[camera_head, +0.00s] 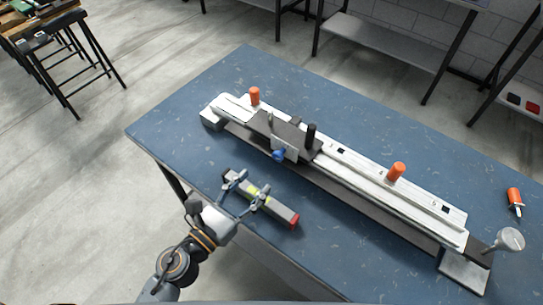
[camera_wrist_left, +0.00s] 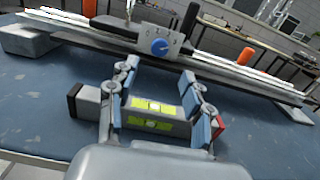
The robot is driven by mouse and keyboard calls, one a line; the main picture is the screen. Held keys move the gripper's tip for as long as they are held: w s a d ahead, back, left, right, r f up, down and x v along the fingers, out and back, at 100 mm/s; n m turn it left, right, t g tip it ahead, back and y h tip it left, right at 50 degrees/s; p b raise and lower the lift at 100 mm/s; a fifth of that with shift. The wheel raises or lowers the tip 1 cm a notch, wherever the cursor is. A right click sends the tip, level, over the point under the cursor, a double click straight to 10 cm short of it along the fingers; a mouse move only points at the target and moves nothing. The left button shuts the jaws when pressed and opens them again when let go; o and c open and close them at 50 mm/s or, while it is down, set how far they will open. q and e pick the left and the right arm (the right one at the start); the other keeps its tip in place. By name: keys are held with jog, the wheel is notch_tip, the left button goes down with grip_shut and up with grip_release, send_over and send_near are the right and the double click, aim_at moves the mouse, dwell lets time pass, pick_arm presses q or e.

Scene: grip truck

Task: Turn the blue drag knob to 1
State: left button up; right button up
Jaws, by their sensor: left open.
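The blue drag knob (camera_head: 279,155) is on the front face of the grey carriage (camera_head: 287,141) on a long white rail. My right gripper is not in view.
The long white rail (camera_head: 360,172) runs across the blue table (camera_head: 240,70), with orange knobs (camera_head: 397,172) on top. An orange-handled tool (camera_head: 515,197) lies at the right. The table's back left is clear.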

aim_at(276, 159)
pick_arm(q)
jog(key=p+x, duration=0.1)
jog(key=x, duration=0.5)
jog(key=shift+w+d+r+p, duration=0.1)
jog(key=shift+w+d+p, duration=0.05)
jog(key=shift+w+p, duration=0.2)
jog(key=shift+w+d, duration=0.45)
jog(key=shift+w, duration=0.1)
jog(key=shift+c, duration=0.2)
grip_shut()
